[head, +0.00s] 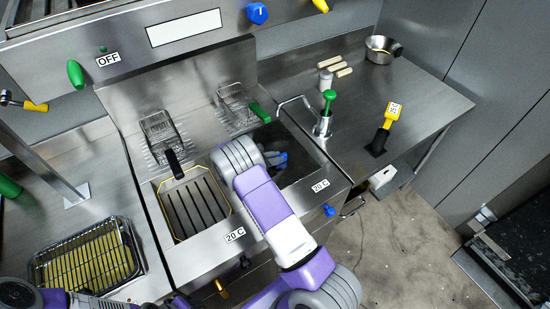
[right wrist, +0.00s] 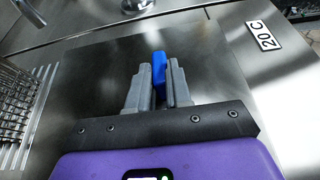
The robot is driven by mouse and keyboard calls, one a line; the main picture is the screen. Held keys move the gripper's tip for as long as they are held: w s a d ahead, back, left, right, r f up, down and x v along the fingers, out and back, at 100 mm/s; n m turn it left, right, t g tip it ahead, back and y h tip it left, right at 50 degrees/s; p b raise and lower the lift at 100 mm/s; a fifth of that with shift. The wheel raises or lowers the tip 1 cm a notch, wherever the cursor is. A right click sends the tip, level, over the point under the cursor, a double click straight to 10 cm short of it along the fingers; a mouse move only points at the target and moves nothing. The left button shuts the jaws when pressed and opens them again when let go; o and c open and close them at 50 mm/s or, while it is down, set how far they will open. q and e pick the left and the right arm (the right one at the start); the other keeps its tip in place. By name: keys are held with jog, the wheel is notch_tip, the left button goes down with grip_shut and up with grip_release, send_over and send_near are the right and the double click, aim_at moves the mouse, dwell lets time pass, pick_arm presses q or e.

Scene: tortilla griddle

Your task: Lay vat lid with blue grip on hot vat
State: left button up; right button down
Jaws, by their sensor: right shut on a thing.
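My right gripper (head: 277,160) is shut on the blue grip (right wrist: 159,68) of a vat lid. The lid is a flat, dark metal plate (head: 305,152) at the right vat opening of the fryer. In the right wrist view the plate (right wrist: 100,75) spreads under and around the fingers; I cannot tell if it rests on the rim or hovers just above. My right forearm hides part of it. The left vat (head: 195,205) is uncovered, with a yellow edge and dark slats inside. Both vat labels read 20 C. Only parts of my left arm show at the bottom left; its fingertips do not.
Two wire baskets, one with a black handle (head: 174,165) and one with a green handle (head: 260,112), hang behind the vats. A green-topped pump (head: 328,100), a yellow-headed tool (head: 391,115) and a steel pan (head: 380,50) stand right. A rack tray (head: 88,262) lies left.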

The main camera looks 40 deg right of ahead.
jog(key=c, duration=1)
grip_release()
jog(key=shift+o, duration=0.2)
jog(key=shift+a, duration=0.1)
jog(key=v, duration=0.7)
jog(key=shift+a+r, duration=0.15)
jog(key=shift+r, duration=0.1)
